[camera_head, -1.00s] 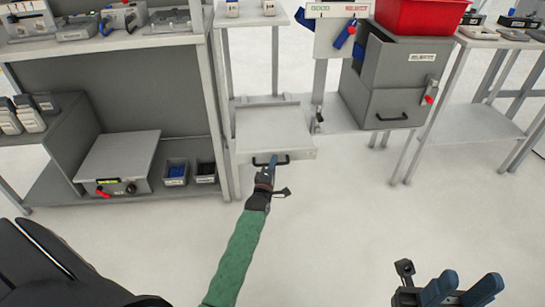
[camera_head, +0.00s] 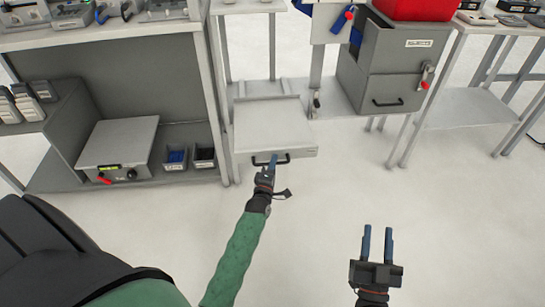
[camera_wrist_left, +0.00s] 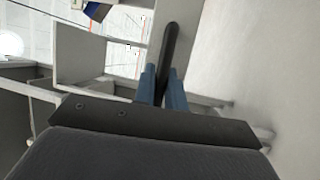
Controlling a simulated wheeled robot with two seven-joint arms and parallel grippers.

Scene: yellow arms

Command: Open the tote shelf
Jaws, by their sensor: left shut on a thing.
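The tote shelf (camera_head: 275,124) is a light grey, flat, tray-like shelf low in the middle of the head view. It sticks out in front of the uprights. A black bar handle (camera_head: 284,158) is on its front face. My left gripper (camera_head: 271,162) is at this handle, and its blue fingers are shut on it. In the left wrist view the dark handle (camera_wrist_left: 170,45) runs up from between the blue fingers (camera_wrist_left: 162,85). My right gripper (camera_head: 377,240) is open and empty above the floor at the lower right, apart from everything.
A grey cabinet (camera_head: 385,70) with a black handle and a red-tipped latch stands to the right, under a red bin (camera_head: 415,8). To the left, a workbench holds a grey box (camera_head: 117,143) and small bins (camera_head: 176,158). The floor in front is clear.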

